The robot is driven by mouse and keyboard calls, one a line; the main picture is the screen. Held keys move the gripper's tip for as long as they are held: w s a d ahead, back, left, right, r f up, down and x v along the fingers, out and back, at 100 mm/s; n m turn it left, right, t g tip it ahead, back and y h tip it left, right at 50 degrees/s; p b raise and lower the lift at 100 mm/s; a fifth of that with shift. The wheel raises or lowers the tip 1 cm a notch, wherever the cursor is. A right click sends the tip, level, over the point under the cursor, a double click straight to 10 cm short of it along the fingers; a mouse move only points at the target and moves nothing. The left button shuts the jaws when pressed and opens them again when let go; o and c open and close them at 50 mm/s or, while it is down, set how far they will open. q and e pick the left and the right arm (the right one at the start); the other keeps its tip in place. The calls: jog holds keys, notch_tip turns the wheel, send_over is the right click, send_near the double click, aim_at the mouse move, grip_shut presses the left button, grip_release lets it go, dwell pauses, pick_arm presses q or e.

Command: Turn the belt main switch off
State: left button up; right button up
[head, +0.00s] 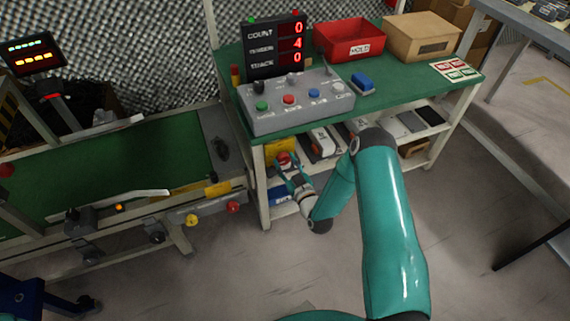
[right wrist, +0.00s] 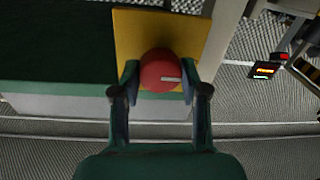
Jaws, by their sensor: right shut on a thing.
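The belt main switch is a round red knob (head: 284,158) on a yellow plate (head: 281,146), under the front left edge of the green-topped table. In the right wrist view the red knob (right wrist: 160,70) has a short white mark lying nearly level in that picture, toward its right side; the yellow plate (right wrist: 127,38) is behind it. My right gripper (head: 287,163) has its fingers on both sides of the knob, and in the right wrist view the gripper (right wrist: 160,86) is shut on it. My left gripper is not in view.
The table (head: 222,70) bears a grey button box (head: 295,105), a counter display (head: 275,45), a red bin (head: 349,40) and a cardboard box (head: 420,37). A green conveyor belt (head: 120,160) runs at the left. The floor (head: 480,200) at the right is clear.

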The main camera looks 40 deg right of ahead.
jog(key=shift+a, duration=0.1)
jog(key=m+b, duration=0.2)
jog(key=m, duration=0.1)
jog(key=shift+w+f+b, duration=0.1)
jog(key=shift+f+b, duration=0.05)
jog(key=shift+b, duration=0.15)
jog(key=m+b, duration=0.3)
jog(key=m, duration=0.3)
jog(key=shift+t, duration=0.3)
jog(key=m+b, duration=0.3)
jog(key=m, duration=0.1)
jog(key=shift+m+h, duration=0.3)
jog(key=shift+m, duration=0.1)
jog(key=shift+m+b, duration=1.05)
jog(key=shift+m, duration=1.35)
jog(key=o, duration=1.2)
jog(key=shift+c, duration=0.2)
